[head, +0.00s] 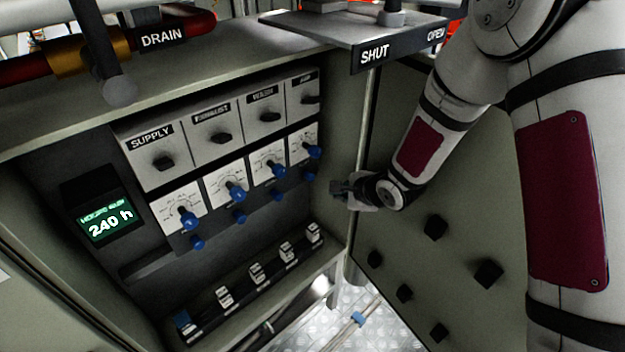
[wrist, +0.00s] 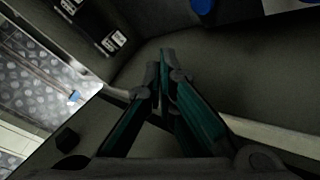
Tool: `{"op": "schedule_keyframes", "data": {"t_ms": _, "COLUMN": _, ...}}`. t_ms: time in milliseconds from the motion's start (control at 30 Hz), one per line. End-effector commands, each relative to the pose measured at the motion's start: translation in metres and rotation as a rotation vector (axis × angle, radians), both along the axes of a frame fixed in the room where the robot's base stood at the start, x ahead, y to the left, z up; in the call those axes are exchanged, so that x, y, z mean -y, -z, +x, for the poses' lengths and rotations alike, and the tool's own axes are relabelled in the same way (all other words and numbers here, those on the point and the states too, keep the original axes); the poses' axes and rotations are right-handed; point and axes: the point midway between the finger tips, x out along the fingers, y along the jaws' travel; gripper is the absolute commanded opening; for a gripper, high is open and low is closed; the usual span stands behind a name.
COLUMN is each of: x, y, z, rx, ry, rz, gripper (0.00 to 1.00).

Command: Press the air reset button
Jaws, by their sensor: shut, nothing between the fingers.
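A control panel (head: 120,150) sits inside an open cabinet. It has a row of four labelled boxes with black knobs; the leftmost reads SUPPLY (head: 152,158), the second seems to read EXHAUST, and the far-right label (head: 306,80) is too small to read surely. Below are white dials with blue knobs (head: 235,191) and smaller blue buttons (head: 197,242) under them. I cannot read any mark that says air reset. My gripper (head: 338,190) is at the cabinet's right edge, right of the panel and apart from it. In the wrist view its fingers (wrist: 161,68) are shut and empty.
A lit display (head: 105,222) reads 240 h. Several white switches (head: 256,273) line a low rail. An open door with black knobs (head: 435,227) stands right. A SHUT/OPEN plate (head: 375,54) overhangs above; a DRAIN pipe (head: 160,37) is upper left.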

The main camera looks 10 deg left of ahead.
Motion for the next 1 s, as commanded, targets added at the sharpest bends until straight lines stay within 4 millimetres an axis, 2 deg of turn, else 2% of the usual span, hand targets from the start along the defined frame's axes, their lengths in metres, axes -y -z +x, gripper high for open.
{"op": "schedule_keyframes", "data": {"t_ms": 200, "x": -0.024, "y": 0.001, "z": 0.019, "rx": 0.002, "ry": -0.002, "rz": -0.001, "gripper": 0.0}}
{"op": "schedule_keyframes", "data": {"t_ms": 400, "x": -0.036, "y": 0.001, "z": 0.029, "rx": 0.001, "ry": 0.001, "rz": 0.0, "gripper": 0.0}}
{"op": "schedule_keyframes", "data": {"t_ms": 1000, "x": -0.042, "y": 0.0, "z": 0.032, "rx": -0.001, "ry": 0.0, "rz": 0.0, "gripper": 0.0}}
